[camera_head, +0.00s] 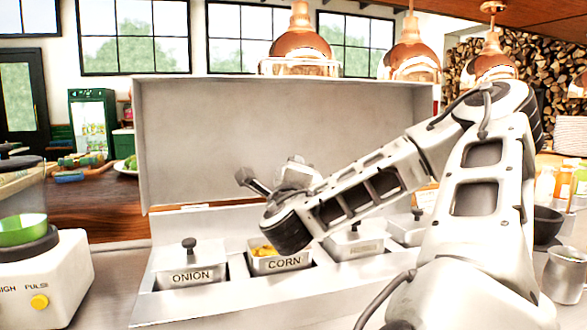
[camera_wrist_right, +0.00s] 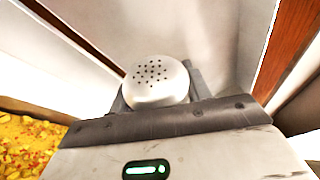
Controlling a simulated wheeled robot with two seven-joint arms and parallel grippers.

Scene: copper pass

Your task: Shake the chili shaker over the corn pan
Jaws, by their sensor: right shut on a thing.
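The chili shaker (camera_wrist_right: 157,82) shows in the right wrist view as a pale domed cap with dark holes. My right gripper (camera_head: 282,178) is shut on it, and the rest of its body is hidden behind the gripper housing. In the head view the gripper and wrist are raised above the counter row, above and slightly behind the corn pan (camera_head: 282,265). That pan is labelled CORN and is partly covered by my wrist. Yellow corn with red flecks (camera_wrist_right: 30,145) fills the lower left of the wrist view. My left gripper is not in view.
The lidded ONION pan (camera_head: 192,276) stands left of the corn, and another lidded pan (camera_head: 354,243) right of it. A tall metal panel (camera_head: 230,130) rises behind the row. A blender (camera_head: 45,275) stands at the left. Copper lamps (camera_head: 300,40) hang above.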

